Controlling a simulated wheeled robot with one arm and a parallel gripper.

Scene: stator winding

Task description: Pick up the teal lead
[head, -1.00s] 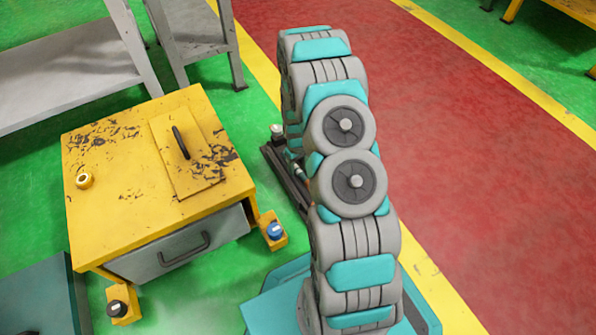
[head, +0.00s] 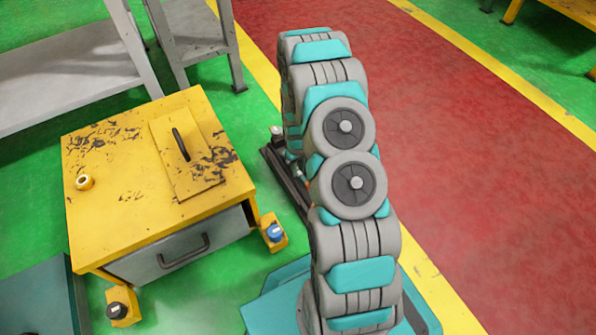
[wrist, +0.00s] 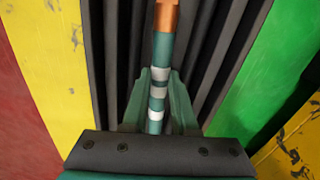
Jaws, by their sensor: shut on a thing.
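The teal lead (wrist: 159,50) shows in the wrist view as a teal rod with white and grey bands and a copper-coloured end at the top. It runs lengthwise between the fingers of my gripper (wrist: 160,85), which is shut on it. Dark ribbed rails or slats lie behind the lead on both sides.
A grey bench (head: 70,80) is at the back left. Red floor (head: 490,170) lies open at right.

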